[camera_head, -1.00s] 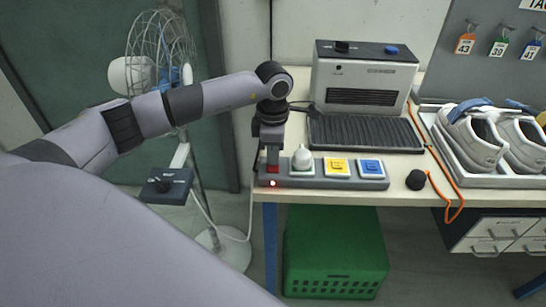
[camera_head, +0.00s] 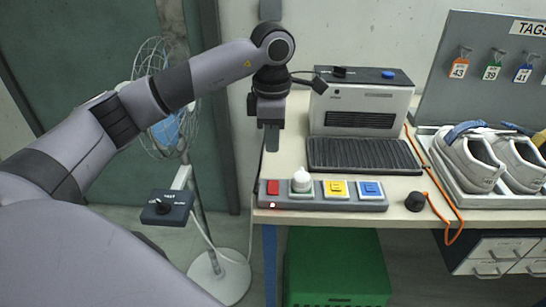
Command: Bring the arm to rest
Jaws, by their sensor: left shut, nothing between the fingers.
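My left arm comes in from the left. Its gripper (camera_head: 271,138) points down, shut and empty, above the back left part of the table and clear of the button panel (camera_head: 330,204). The panel has a red button (camera_head: 273,188), a white knob (camera_head: 301,181), a yellow button (camera_head: 336,189) and a blue button (camera_head: 371,190). A small light glows below the red button. My right gripper is not in view.
A grey machine (camera_head: 361,106) with a ribbed black tray stands behind the panel. White shoes (camera_head: 473,160) lie in a tray at right. A wire-cage fan (camera_head: 165,130) stands left of the table. A green crate (camera_head: 336,265) is under the table.

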